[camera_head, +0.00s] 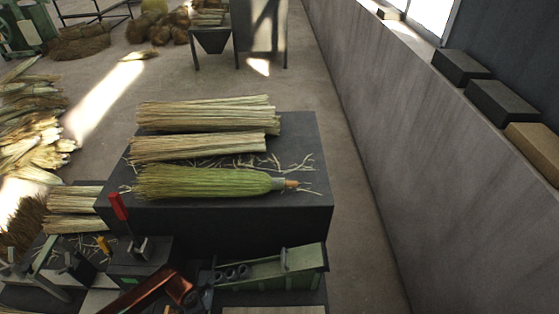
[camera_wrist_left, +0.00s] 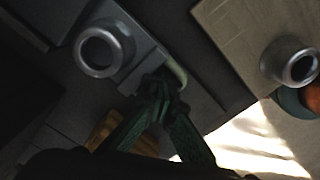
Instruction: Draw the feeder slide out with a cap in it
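My left gripper (camera_wrist_left: 162,88) shows in the left wrist view, its dark green fingers drawn together at the tips. The tips meet at the end of a grey bar that looks like the feeder slide (camera_wrist_left: 143,62). What lies between them is mostly hidden. A silver ring-shaped cap (camera_wrist_left: 103,48) sits on this bar beside the fingertips. A second silver ring (camera_wrist_left: 290,62) stands at the right, apart from the fingers. I cannot make out my right gripper in either view.
A dark table (camera_head: 300,160) holds pale straw bundles (camera_head: 205,114) and a green broom head (camera_head: 205,181). A red lever (camera_head: 118,206) rises at its front left. A grey wall (camera_head: 400,120) runs along the right, with clear floor (camera_head: 345,190) beside it.

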